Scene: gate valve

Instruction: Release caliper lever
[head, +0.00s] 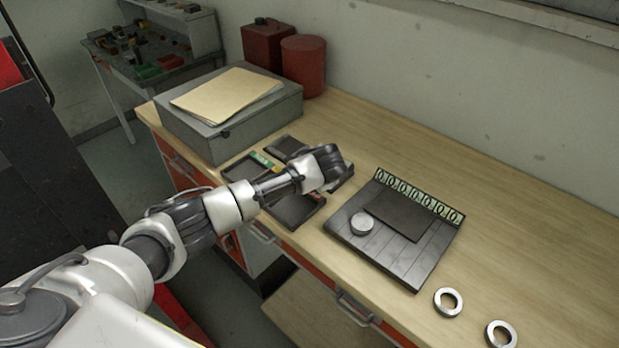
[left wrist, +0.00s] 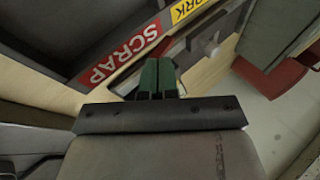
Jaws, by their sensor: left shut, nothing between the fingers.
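My left arm reaches over the workbench from the left in the head view, and its gripper (head: 325,165) is above the dark trays. Its fingertips are hidden there. In the left wrist view my left gripper (left wrist: 157,78) shows two green fingers side by side, shut and empty. They are in front of a tray edge with a red SCRAP label (left wrist: 120,58). I cannot make out a caliper or its lever in either view. A dark board (head: 390,262) with a row of numbered marks lies right of my gripper. A round metal disc (head: 362,224) and a dark flat plate (head: 399,213) lie on it.
Dark trays (head: 297,209) sit under and beside my left arm. A grey box (head: 200,140) with a folder (head: 228,92) stands at the back left, near red containers (head: 303,65). Two metal rings (head: 448,302) lie at the front right. The bench's back right is clear.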

